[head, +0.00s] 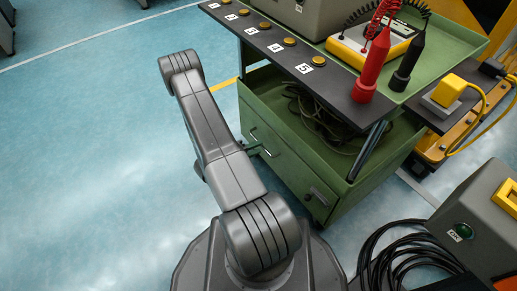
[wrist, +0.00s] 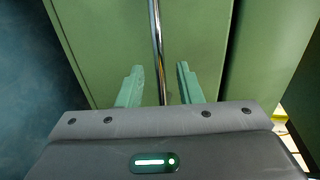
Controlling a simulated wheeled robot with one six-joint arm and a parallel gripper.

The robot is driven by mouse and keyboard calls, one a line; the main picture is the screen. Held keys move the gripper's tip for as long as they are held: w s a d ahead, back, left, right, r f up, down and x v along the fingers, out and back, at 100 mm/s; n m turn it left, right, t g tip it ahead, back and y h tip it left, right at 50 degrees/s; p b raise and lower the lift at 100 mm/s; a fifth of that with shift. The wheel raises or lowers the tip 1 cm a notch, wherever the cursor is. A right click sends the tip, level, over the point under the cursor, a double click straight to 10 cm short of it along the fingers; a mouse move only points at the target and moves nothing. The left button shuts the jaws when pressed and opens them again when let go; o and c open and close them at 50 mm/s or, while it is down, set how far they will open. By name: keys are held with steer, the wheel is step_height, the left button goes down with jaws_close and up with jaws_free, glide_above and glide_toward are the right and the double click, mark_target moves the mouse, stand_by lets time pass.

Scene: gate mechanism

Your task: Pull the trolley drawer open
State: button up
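The green trolley (head: 345,190) stands right of my arm in the head view, and its drawer front (head: 285,165) looks flush with the body. In the wrist view the green drawer front (wrist: 100,45) fills the upper middle. A shiny metal handle bar (wrist: 157,40) runs upright in the picture across it. My gripper (wrist: 159,70) is open, with one pale green finger on each side of the bar and a visible gap on both sides. In the head view my arm mostly hides the gripper, close to the drawer front.
A dark latch (head: 321,196) sits at the near end of the trolley front. The trolley's open tray (head: 262,97) holds dark cables. Red (head: 372,65) and black (head: 408,62) probes stand on top. A grey box (head: 475,225) and coiled black cable lie at right. Floor at left is clear.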

steer(key=shift+x, duration=0.9)
jaws_close()
